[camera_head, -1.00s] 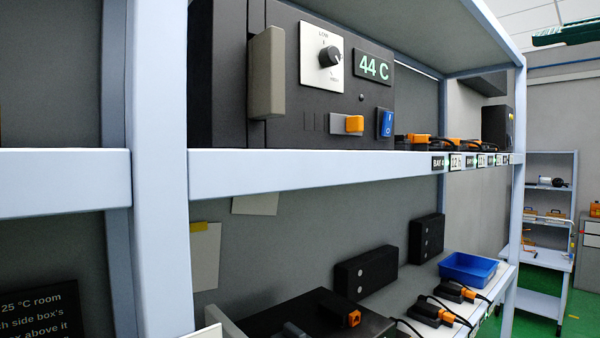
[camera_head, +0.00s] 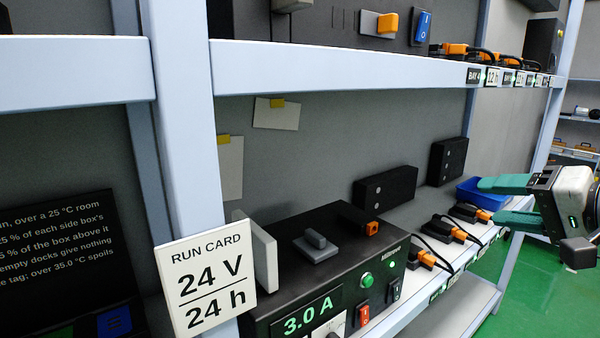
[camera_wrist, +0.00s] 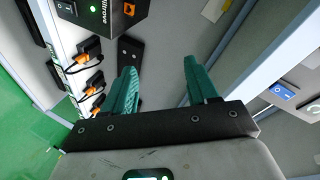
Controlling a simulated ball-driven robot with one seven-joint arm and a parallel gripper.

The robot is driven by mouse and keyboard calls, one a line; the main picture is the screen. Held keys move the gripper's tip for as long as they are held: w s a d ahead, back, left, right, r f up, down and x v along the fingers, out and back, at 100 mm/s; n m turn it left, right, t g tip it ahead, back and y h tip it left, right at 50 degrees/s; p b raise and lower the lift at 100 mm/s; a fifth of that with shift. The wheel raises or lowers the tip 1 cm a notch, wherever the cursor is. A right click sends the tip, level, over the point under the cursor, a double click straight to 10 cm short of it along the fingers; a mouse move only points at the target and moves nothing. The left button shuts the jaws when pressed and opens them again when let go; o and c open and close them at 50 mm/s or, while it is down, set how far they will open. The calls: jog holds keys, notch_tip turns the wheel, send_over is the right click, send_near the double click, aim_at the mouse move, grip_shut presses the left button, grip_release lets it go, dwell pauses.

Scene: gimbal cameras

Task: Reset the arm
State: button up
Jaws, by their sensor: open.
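My gripper (camera_head: 506,202) is at the right of the head view, in front of the lower shelf. Its two green fingers point left and are spread apart with nothing between them. In the wrist view my gripper (camera_wrist: 163,80) also shows open and empty, with the shelf unit beyond the fingertips. The fingers partly cover a blue bin (camera_head: 466,192) in the head view.
A black power supply (camera_head: 325,262) reading 3.0 A stands on the lower shelf. Orange-ended plugs (camera_head: 440,228) with black cables sit right of it. A run card (camera_head: 205,285) reads 24 V, 24 h. The upper shelf edge (camera_head: 340,68) runs above. Green floor (camera_head: 530,270) is clear at right.

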jog(key=s+a+f+n+g+h, duration=0.1)
jog(key=s+a+f+g+h, duration=0.3)
jog(key=f, duration=1.2)
jog(key=s+d+f+n+g+y, duration=0.15)
jog(key=s+f, duration=0.45)
jog(key=f, duration=1)
jog(key=s+f+n+g+h, duration=0.2)
jog(key=s+f, duration=0.6)
jog(key=s, duration=0.4)
jog(key=s+f+n+g+h, duration=0.1)
jog(key=s+f+g, duration=0.3)
jog(key=s+f, duration=0.4)
jog(key=s+n, duration=0.1)
jog(key=s, duration=0.3)
jog(key=shift+s+a+f+h, duration=0.2)
jog(key=shift+s+a+h, duration=0.15)
jog(key=shift+a, duration=0.05)
